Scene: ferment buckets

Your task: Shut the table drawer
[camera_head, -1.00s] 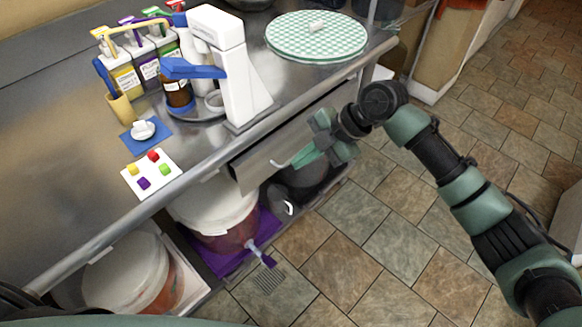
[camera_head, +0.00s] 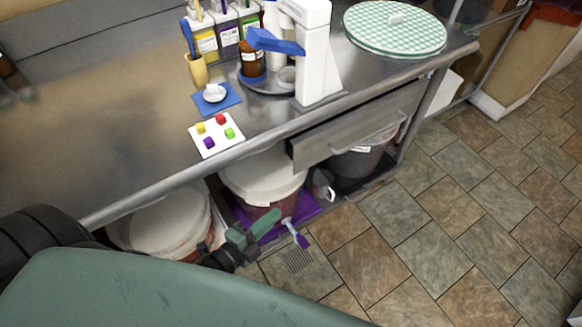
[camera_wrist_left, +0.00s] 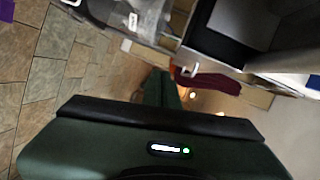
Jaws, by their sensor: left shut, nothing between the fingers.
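My right gripper is out of view.
White-lidded buckets (camera_head: 262,178) stand under the table near a purple tray (camera_head: 305,206) and a brush (camera_head: 297,236). A white dispenser (camera_head: 315,60) and a checked round board (camera_head: 385,38) stand on top. Tiled floor (camera_head: 440,240) is clear at right.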

